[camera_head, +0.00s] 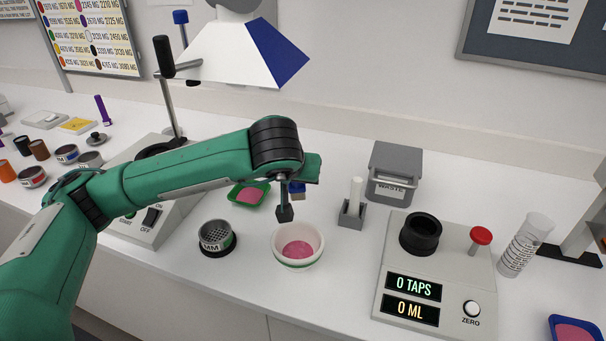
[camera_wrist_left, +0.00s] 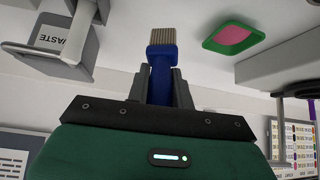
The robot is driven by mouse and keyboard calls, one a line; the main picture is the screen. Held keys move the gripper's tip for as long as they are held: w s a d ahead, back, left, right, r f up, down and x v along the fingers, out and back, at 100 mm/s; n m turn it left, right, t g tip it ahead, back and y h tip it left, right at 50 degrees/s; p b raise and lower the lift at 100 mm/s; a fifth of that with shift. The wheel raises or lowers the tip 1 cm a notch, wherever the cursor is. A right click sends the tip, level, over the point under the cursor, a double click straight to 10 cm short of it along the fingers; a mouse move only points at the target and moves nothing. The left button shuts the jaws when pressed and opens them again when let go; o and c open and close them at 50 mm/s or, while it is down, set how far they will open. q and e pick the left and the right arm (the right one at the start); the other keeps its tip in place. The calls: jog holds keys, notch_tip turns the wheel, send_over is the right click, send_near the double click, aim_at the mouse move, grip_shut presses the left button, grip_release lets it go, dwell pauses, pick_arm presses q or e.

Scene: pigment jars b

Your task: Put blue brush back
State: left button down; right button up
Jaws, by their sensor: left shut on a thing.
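My left gripper (camera_head: 285,211) hangs above the bench, just behind and above the white bowl of pink powder (camera_head: 298,248). It is shut on the blue brush (camera_wrist_left: 161,75). In the left wrist view the brush's blue body is between the two fingers and its tan bristles stick out beyond them. In the head view only a small blue part (camera_head: 297,188) of the brush shows beside the gripper. A grey stand (camera_head: 351,219) with a white upright handle (camera_head: 356,190) is to the right of the gripper. My right gripper is not in view.
A green tray with pink powder (camera_head: 238,192) lies behind the bowl. A sieve cup (camera_head: 215,237) is left of the bowl. The grey waste bin (camera_head: 395,174) and tapping machine (camera_head: 440,270) stand to the right. A lamp-like hood (camera_head: 240,55) hangs above.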

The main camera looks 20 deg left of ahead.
pick_arm(q)
jog(key=w, duration=0.2)
jog(key=shift+w+a+r, duration=0.15)
jog(key=shift+w, duration=0.15)
jog(key=f, duration=0.2)
jog(key=w+f, duration=0.1)
jog(key=f, duration=0.1)
jog(key=w+f+p, duration=0.1)
jog(key=f, duration=0.1)
jog(key=shift+w+a+f, duration=0.1)
jog(key=shift+w+f, duration=0.05)
jog(key=w+g+p, duration=0.1)
jog(key=p, duration=0.1)
jog(key=w+f+g+p, duration=0.1)
jog(key=g, duration=0.1)
jog(key=shift+w+a+p, duration=0.15)
jog(key=shift+w+p, duration=0.1)
jog(key=shift+p, duration=0.15)
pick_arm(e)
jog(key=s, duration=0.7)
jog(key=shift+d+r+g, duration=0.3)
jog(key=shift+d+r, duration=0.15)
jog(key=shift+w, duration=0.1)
